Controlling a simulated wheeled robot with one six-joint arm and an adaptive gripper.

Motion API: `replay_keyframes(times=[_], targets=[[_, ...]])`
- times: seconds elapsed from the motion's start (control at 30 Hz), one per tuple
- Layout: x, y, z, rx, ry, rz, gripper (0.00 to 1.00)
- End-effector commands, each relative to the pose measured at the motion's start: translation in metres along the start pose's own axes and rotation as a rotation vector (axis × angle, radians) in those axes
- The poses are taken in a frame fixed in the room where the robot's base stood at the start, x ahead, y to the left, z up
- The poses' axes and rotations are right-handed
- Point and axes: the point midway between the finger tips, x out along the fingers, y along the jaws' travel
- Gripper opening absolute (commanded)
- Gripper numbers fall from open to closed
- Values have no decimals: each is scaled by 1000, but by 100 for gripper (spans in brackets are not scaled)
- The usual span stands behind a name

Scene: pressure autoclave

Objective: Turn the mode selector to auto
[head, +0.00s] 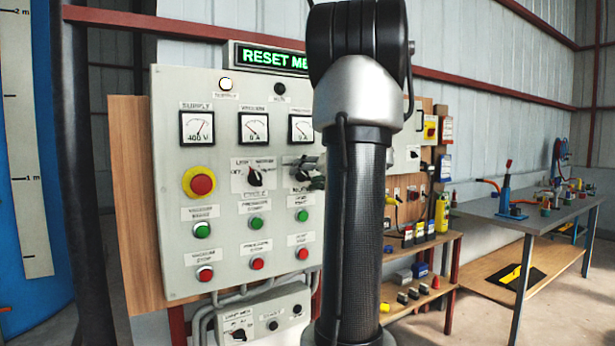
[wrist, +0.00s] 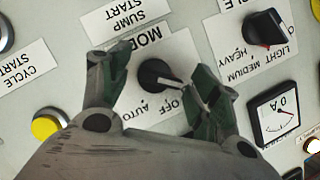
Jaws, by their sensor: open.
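The mode selector (wrist: 155,74) is a round black knob with a white pointer line, on a white plate marked MODE, AUTO and OFF. The wrist view shows it upside down. The pointer line is toward the right of the picture, at the right finger, and not at AUTO. My gripper (wrist: 165,64) is open, one finger on each side of the knob. A gap shows on the left; contact on the right cannot be told. In the head view my arm mostly hides this spot, and only part of my gripper (head: 314,170) shows beside it.
A second knob (wrist: 263,27), marked LIGHT, MEDIUM and HEAVY, and a gauge (wrist: 276,112) lie to the right in the wrist view. A yellow button (wrist: 46,124) is lower left. In the head view, a red emergency button (head: 202,184) is on the panel (head: 165,130).

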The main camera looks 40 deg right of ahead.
Motion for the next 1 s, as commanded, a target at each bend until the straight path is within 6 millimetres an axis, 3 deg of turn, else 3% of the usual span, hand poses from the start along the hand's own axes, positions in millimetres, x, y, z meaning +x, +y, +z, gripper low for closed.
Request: replay_keyframes(times=[0.07, 0.33, 0.67, 1.0], targets=[[0, 0, 0, 0, 0, 0, 62], [0, 0, 0, 0, 0, 0, 17], [-1, 1, 0, 29, -1, -12, 17], [-1, 2, 0, 226, -1, -92, 17]])
